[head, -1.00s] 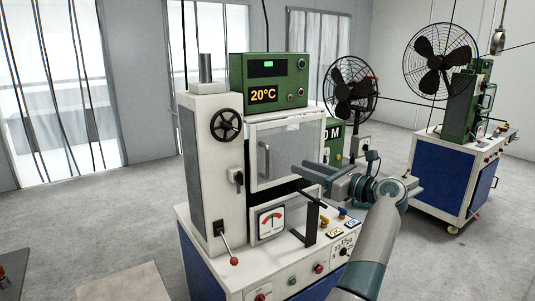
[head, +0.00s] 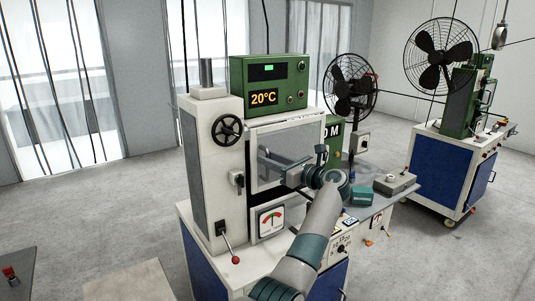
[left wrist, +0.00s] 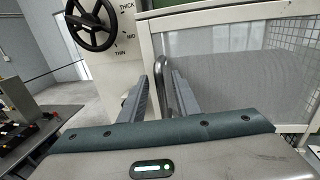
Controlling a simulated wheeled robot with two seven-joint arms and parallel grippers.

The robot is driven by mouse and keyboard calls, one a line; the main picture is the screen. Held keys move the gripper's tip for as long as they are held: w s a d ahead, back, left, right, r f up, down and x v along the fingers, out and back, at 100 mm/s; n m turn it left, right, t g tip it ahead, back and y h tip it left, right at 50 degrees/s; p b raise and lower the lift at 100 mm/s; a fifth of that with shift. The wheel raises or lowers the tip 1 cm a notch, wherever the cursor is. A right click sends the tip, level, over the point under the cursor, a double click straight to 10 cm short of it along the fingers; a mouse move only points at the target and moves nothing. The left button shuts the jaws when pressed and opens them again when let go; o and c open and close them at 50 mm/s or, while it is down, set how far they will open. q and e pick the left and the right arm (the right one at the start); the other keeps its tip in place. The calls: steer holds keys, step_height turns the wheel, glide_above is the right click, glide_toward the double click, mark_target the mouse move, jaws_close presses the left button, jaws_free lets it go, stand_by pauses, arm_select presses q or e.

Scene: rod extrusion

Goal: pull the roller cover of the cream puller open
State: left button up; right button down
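The cream puller (head: 205,150) is a cream machine with a green box on top and a black handwheel. Its roller cover (head: 284,137) is a grey mesh panel in a cream frame and is shut. The cover also fills the right of the left wrist view (left wrist: 240,50). Its metal bar handle (left wrist: 160,78) stands upright at the cover's left edge. My left gripper (head: 268,160) is at the handle, with its fingers apart. In the left wrist view the fingers (left wrist: 160,92) point at the handle, which shows between them. Contact cannot be told. My right gripper is out of view.
The handwheel (head: 228,130) and a red-knobbed lever (head: 235,260) are left of the cover. A gauge (head: 271,220) sits below it. The green display box (head: 270,80) is above. A fan (head: 350,85) and a second machine (head: 450,165) stand to the right.

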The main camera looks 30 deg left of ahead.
arm_select(q)
steer(key=shift+w+a, duration=0.15)
steer(key=shift+a, duration=0.55)
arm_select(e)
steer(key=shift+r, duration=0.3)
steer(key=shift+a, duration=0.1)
arm_select(q)
jaws_close()
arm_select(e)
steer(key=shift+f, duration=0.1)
